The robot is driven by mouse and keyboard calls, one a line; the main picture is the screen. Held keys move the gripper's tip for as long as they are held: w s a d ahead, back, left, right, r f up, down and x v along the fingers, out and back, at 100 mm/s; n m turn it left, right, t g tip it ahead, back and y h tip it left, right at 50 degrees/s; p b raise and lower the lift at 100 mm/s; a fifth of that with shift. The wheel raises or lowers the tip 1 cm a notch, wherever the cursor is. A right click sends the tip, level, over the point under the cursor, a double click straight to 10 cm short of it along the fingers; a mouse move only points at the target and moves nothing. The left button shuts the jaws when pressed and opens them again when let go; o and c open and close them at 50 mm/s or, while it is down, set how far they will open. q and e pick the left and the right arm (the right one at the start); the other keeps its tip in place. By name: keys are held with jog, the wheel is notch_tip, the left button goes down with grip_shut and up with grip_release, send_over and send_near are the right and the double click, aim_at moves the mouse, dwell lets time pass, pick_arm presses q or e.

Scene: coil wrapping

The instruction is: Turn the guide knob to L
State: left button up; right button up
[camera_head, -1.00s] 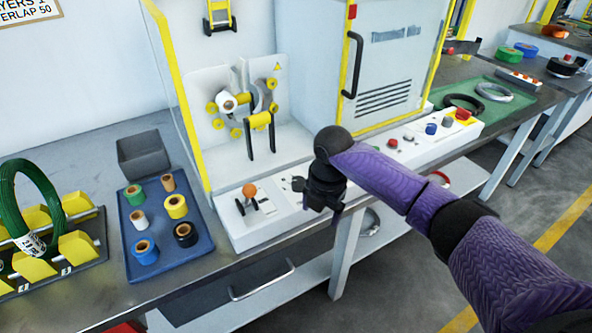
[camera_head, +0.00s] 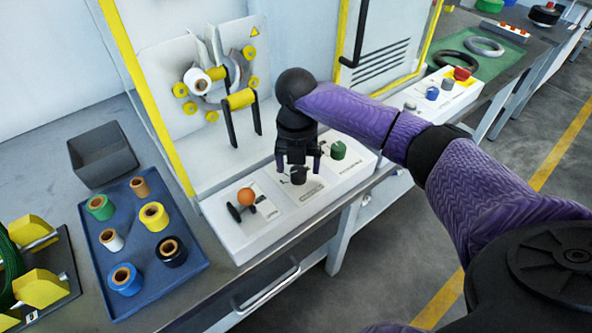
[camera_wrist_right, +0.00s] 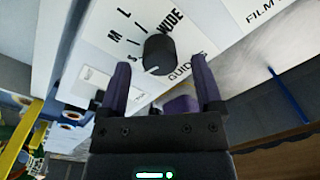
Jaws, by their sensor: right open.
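The guide knob (camera_wrist_right: 159,55) is black and sits on the white control panel, with the letters S, M, L and the word WIDE printed around it. A short white mark on the knob faces the lower left in the right wrist view, away from the L; I cannot tell exactly which letter it indicates. My right gripper (camera_head: 298,167) is open above the panel, with its fingers pointing down. The knob also shows in the head view (camera_head: 299,176), below and between the fingers. In the wrist view the fingers (camera_wrist_right: 160,68) stand apart around the knob's near side, with gaps. My left gripper is out of view.
An orange-ball lever (camera_head: 246,197) stands left of the knob and a green knob (camera_head: 338,150) to its right, both close by. A blue tray (camera_head: 192,264) of tape rolls and a grey bin (camera_head: 103,155) lie left. A yellow-edged frame rises behind the panel.

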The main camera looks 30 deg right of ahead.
jog(key=shift+f, duration=0.65)
